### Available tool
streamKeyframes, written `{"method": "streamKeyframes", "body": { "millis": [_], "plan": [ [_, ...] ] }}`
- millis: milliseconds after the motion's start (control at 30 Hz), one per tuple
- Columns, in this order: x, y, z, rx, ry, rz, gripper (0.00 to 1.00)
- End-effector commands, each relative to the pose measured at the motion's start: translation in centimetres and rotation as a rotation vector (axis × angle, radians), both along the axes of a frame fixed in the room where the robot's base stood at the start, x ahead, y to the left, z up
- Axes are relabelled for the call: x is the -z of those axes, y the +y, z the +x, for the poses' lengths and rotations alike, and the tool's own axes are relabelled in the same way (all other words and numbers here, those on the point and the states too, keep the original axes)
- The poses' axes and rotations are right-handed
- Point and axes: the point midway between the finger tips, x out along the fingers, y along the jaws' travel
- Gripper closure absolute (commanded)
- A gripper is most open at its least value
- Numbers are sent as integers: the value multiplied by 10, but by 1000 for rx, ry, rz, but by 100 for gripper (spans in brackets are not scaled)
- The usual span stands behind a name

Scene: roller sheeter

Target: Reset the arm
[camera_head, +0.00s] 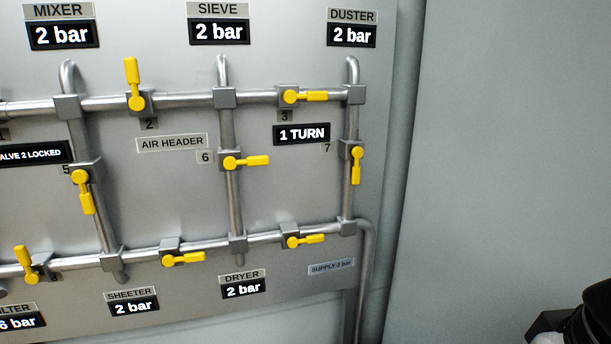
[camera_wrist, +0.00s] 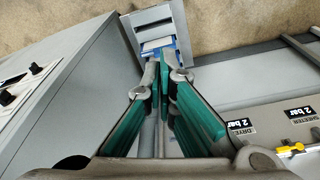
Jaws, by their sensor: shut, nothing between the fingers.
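My gripper (camera_wrist: 163,75) shows in the wrist view with its green-padded fingers brought together and nothing between them. It is clear of the valve panel, which lies to its right in that view. In the head view the panel (camera_head: 185,190) fills the left and middle, with grey pipes and several yellow valve handles. A dark and white part at the lower right corner of the head view looks like my arm; my gripper is not visible there.
A grey cabinet (camera_wrist: 75,90) with dark switches stands left in the wrist view. A grey and blue object (camera_wrist: 155,38) lies beyond the fingertips on the brown floor (camera_wrist: 225,25). A yellow handle (camera_wrist: 290,150) and "2 bar" displays are at the right. A plain wall (camera_head: 500,150) is right of the panel.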

Motion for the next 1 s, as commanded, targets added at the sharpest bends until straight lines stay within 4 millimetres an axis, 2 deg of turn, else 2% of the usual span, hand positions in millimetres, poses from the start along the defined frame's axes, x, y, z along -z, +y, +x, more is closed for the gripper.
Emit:
{"method": "streamKeyframes", "body": {
  "millis": [33, 167, 400, 500, 700, 1000],
  "plan": [
    [-14, 0, -1, -1, -13, 0, 100],
    [-39, 0, -1, -2, -50, -2, 100],
    [-98, -1, -3, -6, -139, -4, 100],
    [-116, -1, -4, -7, -168, -5, 100],
    [-131, -1, -4, -9, -199, -6, 100],
    [-131, -1, -2, -9, -203, -6, 100]
  ]
}}
